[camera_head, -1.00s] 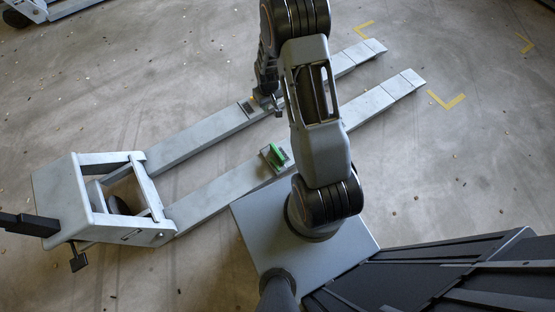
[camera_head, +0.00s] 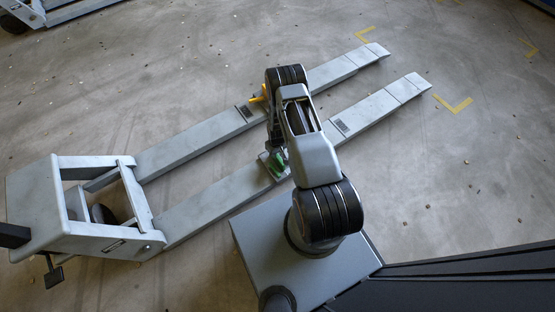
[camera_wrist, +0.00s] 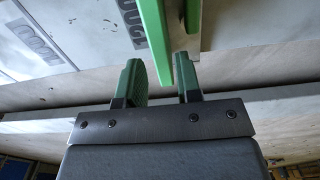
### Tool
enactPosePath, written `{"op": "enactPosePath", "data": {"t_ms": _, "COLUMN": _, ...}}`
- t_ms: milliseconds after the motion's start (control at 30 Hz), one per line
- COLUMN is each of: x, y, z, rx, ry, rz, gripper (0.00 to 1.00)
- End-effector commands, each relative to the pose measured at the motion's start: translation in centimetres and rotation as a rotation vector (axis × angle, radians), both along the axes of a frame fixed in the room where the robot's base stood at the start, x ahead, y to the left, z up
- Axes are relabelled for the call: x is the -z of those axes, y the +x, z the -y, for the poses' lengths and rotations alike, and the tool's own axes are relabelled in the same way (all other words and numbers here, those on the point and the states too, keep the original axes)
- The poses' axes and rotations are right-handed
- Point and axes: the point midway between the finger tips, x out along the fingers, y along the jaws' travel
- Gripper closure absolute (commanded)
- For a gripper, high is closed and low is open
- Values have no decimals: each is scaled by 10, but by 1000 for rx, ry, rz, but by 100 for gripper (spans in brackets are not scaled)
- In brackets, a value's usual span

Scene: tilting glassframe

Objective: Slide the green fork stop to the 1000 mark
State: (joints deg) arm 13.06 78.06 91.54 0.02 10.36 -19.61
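The green fork stop (camera_head: 279,164) sits on the near fork (camera_head: 215,198) of the pallet truck. In the wrist view it shows as a bright green bar (camera_wrist: 156,38) with a second green edge to its right. My gripper (camera_wrist: 163,75) is open, with two dark green fingers apart. In the wrist view, an upside-down label that seems to read 1000 (camera_wrist: 36,41) lies left of the stop. My arm hides much of the gripper in the head view.
The far fork (camera_head: 195,132) runs parallel, with a dark label (camera_head: 245,111) and an orange piece (camera_head: 258,98) on it. Another dark label (camera_head: 340,125) is on the near fork beyond my arm. The truck's body (camera_head: 75,205) stands at the left. The floor around is mostly clear.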

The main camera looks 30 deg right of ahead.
Motion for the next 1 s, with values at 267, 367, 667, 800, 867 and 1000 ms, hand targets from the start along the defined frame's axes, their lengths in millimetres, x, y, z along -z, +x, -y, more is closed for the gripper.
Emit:
{"op": "enactPosePath", "data": {"t_ms": 267, "x": 44, "y": 0, "z": 0, "rx": 0, "ry": 0, "rz": -1, "gripper": 68}}
{"op": "enactPosePath", "data": {"t_ms": 367, "x": 51, "y": 0, "z": 0, "rx": 0, "ry": 0, "rz": 0, "gripper": 68}}
{"op": "enactPosePath", "data": {"t_ms": 667, "x": 58, "y": 0, "z": 0, "rx": 0, "ry": 0, "rz": 0, "gripper": 68}}
{"op": "enactPosePath", "data": {"t_ms": 800, "x": 58, "y": 0, "z": 0, "rx": 0, "ry": 0, "rz": 0, "gripper": 68}}
{"op": "enactPosePath", "data": {"t_ms": 867, "x": 58, "y": 0, "z": 0, "rx": 0, "ry": 0, "rz": 0, "gripper": 71}}
{"op": "enactPosePath", "data": {"t_ms": 1000, "x": 58, "y": 0, "z": 0, "rx": 0, "ry": 0, "rz": 0, "gripper": 84}}
